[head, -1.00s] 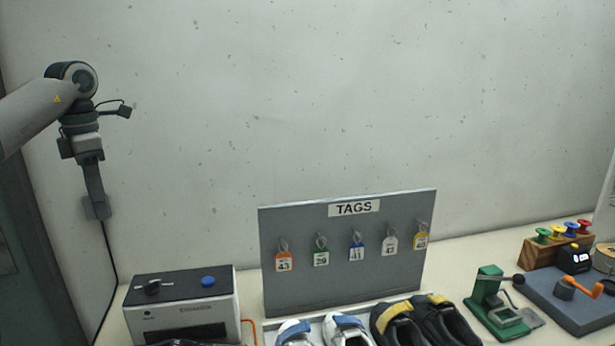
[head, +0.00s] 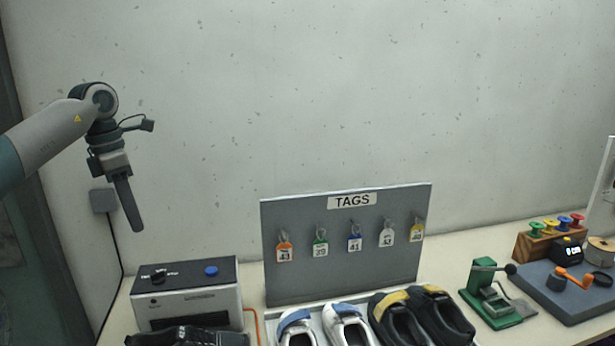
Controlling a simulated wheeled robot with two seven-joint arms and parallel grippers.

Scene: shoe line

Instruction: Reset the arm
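My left arm (head: 50,145) comes in from the left with its elbow-like joint high. My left gripper (head: 130,212) hangs down from it, slightly tilted, in front of the bare wall and above the left end of the table. I see it edge-on as one dark bar, so I cannot tell whether its fingers are apart. No object shows at its tips, and it appears clear of everything on the table. My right gripper is not in view.
Below the gripper stand a grey box machine (head: 190,296) and a black shoe (head: 185,337). A tag board (head: 345,275), white shoes (head: 350,325), black-yellow shoes (head: 428,313), a green press (head: 487,290) and a spool rack (head: 550,241) line the table. The space above is free.

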